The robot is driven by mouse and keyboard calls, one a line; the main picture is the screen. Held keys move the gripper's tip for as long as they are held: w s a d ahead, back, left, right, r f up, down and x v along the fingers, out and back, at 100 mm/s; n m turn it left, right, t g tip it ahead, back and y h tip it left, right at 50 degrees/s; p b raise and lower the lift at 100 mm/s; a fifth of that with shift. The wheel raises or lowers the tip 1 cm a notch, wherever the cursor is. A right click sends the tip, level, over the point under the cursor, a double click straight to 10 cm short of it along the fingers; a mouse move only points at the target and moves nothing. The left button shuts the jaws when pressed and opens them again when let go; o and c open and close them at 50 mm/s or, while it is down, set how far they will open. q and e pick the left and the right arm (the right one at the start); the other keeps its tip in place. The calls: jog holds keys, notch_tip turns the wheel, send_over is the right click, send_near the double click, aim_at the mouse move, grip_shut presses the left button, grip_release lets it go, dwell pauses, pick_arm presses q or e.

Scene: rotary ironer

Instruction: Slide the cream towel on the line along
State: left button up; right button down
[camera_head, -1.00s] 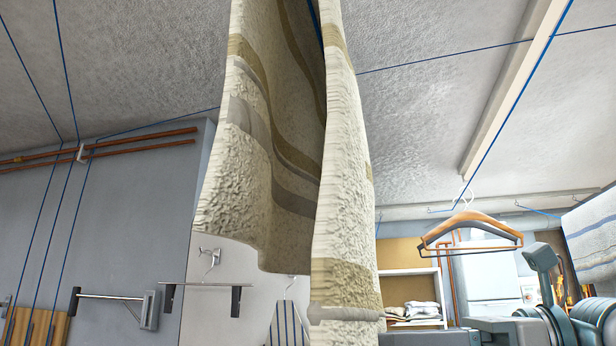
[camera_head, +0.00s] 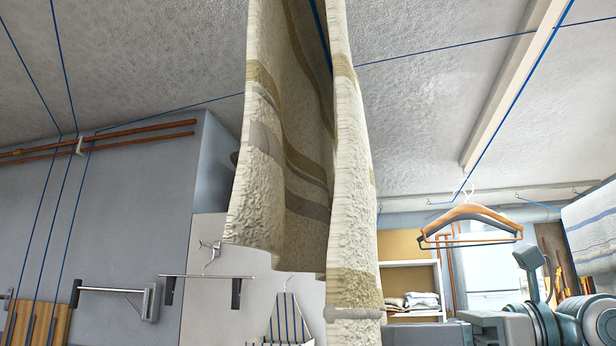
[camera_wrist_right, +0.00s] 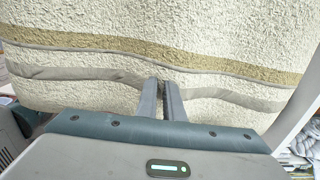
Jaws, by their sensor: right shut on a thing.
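The cream towel (camera_head: 350,200), with tan and grey stripes, hangs over a blue line (camera_head: 320,30) in the middle of the head view. Its two layers hang down apart, and its top is out of frame. In the right wrist view the towel (camera_wrist_right: 220,35) fills the upper part. My right gripper (camera_wrist_right: 161,84) is shut on the towel near its grey stripe, in that view. The right fingertips do not show in the head view. My left gripper is in neither view.
A hanger (camera_head: 470,225) hangs from a line right of the towel. Wall brackets (camera_head: 205,277) and a hanging striped cloth (camera_head: 287,318) are behind it at lower left. A white shelf with folded cloths (camera_head: 410,300) stands behind at lower right.

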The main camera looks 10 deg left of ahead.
jog(key=shift+w+p, duration=0.35)
jog(key=shift+w, duration=1)
jog(key=shift+w, duration=0.15)
jog(key=shift+w+p, duration=1.25)
jog(key=shift+w, duration=1.6)
jog(key=shift+w, duration=0.1)
jog(key=shift+w+p, duration=1.65)
jog(key=shift+w, duration=1.25)
jog(key=c, duration=1.8)
grip_release()
